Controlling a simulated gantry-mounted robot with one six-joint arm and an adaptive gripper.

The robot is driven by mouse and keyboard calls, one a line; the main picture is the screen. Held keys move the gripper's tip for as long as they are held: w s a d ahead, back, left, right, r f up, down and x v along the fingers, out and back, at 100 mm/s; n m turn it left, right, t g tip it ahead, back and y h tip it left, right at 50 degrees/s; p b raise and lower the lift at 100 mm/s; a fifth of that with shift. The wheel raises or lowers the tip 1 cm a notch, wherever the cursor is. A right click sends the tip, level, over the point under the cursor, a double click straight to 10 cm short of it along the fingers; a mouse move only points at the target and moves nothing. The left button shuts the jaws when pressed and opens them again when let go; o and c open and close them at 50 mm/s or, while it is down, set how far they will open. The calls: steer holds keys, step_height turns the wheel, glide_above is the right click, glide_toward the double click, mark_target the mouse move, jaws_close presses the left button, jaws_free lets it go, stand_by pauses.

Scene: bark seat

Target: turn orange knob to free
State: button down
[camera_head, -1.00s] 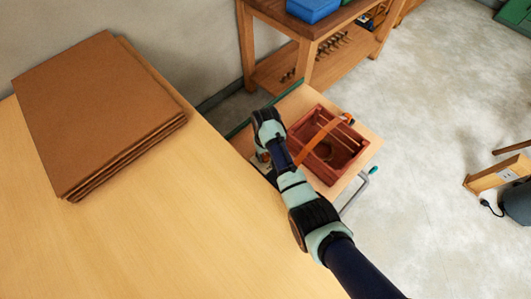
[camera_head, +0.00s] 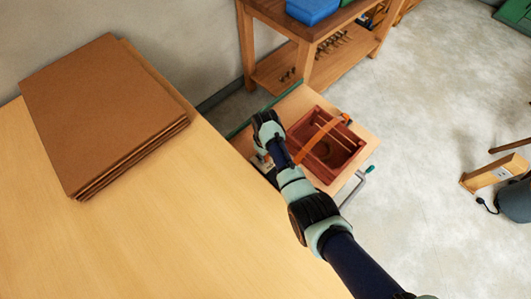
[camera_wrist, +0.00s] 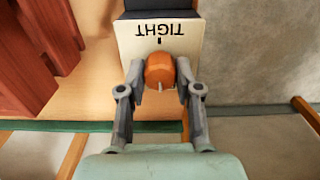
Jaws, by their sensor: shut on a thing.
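The orange knob (camera_wrist: 160,70) shows in the wrist view, in front of a pale plate (camera_wrist: 183,39) printed with the word TIGHT, which reads upside down, and a short dark mark. A small light line shows on the knob's near edge. My gripper (camera_wrist: 160,78) has its two fingers closed on the knob's left and right sides. In the head view my arm reaches down to the left side of the small wooden bench, and the arm hides the knob and the fingertips there.
A reddish slatted crate (camera_head: 350,152) with an orange strap (camera_head: 322,134) across it stands on the bench, close to my arm. A teal-tipped crank handle (camera_head: 369,170) sticks out at the bench's right. Brown boards (camera_head: 100,110) lie on the large table at left.

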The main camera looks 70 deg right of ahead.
steer(key=c, duration=0.8)
jaws_free()
steer(key=shift+r, duration=0.1)
step_height(320, 180, up, 12)
steer(key=shift+f, duration=0.1)
